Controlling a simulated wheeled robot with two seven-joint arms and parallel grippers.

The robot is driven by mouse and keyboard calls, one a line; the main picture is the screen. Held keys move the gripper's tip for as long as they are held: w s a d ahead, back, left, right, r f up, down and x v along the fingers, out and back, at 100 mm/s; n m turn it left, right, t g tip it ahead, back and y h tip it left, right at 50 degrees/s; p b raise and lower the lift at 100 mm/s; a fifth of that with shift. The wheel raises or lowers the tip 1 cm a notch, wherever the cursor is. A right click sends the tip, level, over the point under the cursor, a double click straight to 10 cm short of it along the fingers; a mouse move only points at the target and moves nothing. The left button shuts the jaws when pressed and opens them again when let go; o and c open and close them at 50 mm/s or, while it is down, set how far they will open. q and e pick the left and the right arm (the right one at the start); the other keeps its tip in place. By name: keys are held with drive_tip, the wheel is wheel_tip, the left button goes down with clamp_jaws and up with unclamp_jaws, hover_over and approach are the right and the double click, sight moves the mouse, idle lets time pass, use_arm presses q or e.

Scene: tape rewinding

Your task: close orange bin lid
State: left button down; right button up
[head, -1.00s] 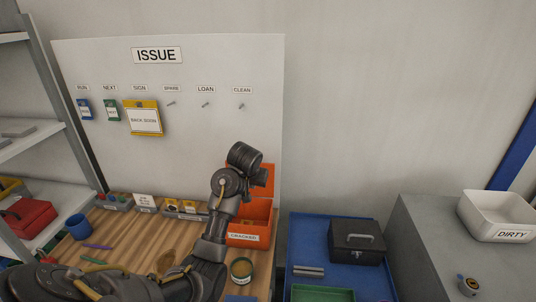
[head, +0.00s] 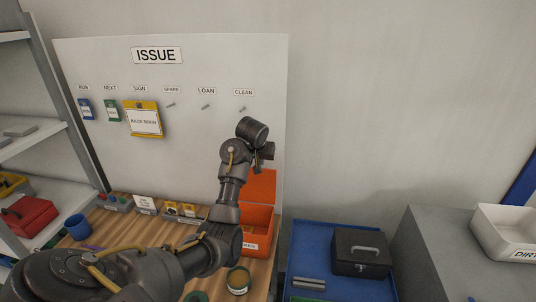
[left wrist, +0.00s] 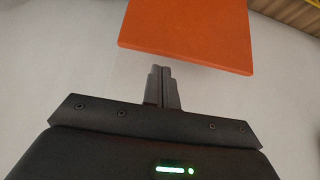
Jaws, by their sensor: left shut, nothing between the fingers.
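The orange bin (head: 262,220) stands at the right end of the wooden table, partly hidden behind my left arm. Its lid (head: 262,184) is open, standing up at the back of the bin. In the left wrist view the orange lid (left wrist: 190,30) shows as a flat panel just beyond my left gripper (left wrist: 162,70). The fingers are shut and empty, close to the panel's lower edge; I cannot tell whether they touch it. In the head view my left wrist is above the bin, and the fingertips cannot be made out. My right gripper is not in view.
A round tin (head: 238,281) stands in front of the bin. To the right are a blue surface (head: 310,262) with a dark cash box (head: 362,252), and a grey cabinet with a white tub (head: 505,232). The ISSUE board (head: 190,150) stands behind the table.

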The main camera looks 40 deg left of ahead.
use_arm(q)
drive_tip(key=shift+x, duration=1.4)
